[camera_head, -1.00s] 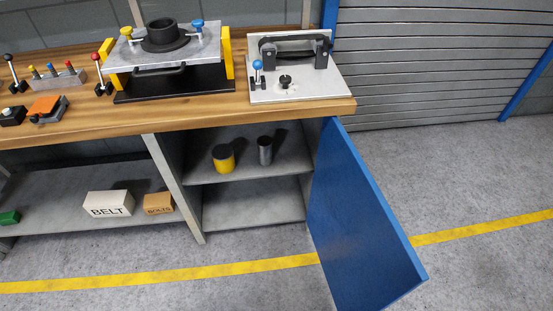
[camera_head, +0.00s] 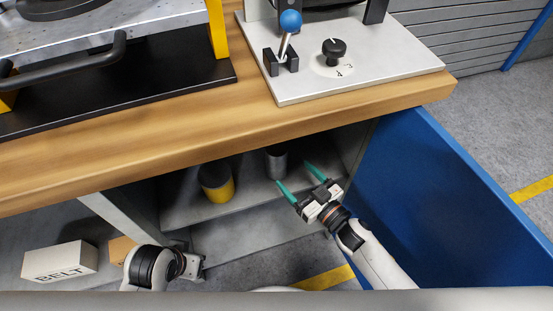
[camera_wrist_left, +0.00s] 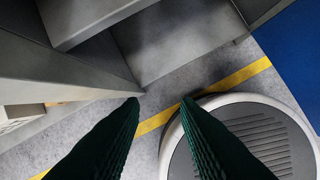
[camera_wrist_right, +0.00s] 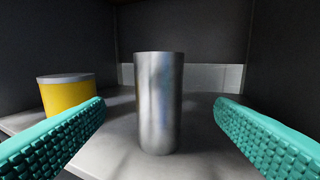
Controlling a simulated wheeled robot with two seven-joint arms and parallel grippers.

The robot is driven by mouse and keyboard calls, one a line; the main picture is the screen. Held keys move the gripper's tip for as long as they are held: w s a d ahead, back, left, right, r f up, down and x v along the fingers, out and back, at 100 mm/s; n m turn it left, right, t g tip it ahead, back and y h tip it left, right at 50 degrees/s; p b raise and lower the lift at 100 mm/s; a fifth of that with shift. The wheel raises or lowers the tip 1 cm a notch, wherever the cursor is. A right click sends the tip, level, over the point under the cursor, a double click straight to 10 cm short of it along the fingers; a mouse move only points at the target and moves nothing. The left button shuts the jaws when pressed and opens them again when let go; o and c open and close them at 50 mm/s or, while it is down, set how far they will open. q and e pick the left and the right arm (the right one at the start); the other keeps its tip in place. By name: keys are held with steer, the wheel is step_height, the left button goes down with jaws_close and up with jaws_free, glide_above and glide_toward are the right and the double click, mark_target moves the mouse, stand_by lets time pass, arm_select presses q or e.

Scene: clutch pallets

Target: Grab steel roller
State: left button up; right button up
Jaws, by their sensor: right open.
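The steel roller (camera_head: 276,162) is a plain metal cylinder standing upright on the upper shelf inside the cabinet. In the right wrist view the steel roller (camera_wrist_right: 159,103) stands centred ahead, between the lines of the two fingers. My right gripper (camera_head: 294,176) is open and empty, with its green fingers pointing into the cabinet at the roller. In the right wrist view the gripper (camera_wrist_right: 160,125) has a finger on each side, and neither touches the roller. My left arm is low at the cabinet's front left; its dark green fingers (camera_wrist_left: 160,105) are apart, with only floor seen between them.
The open blue door (camera_head: 440,200) is right of my right arm. The wooden bench top (camera_head: 200,135) overhangs the shelf. A BELT box (camera_head: 60,262) is at lower left.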

mark_target(284, 165)
steer(key=x, duration=0.5)
steer(key=shift+w+a+f+b, duration=0.1)
steer(key=shift+w+a+b, duration=0.05)
steer(key=shift+b, duration=0.25)
steer(key=x, duration=0.2)
steer(key=b+x, duration=0.1)
steer(key=x, duration=0.2)
steer(key=shift+f+b, duration=0.25)
steer(key=shift+b, duration=0.05)
arm_select(q)
steer(key=v, duration=0.3)
steer(key=shift+s+f, duration=0.1)
steer(key=shift+s, duration=0.1)
arm_select(e)
steer(key=shift+a, duration=0.1)
steer(key=shift+c, duration=0.4)
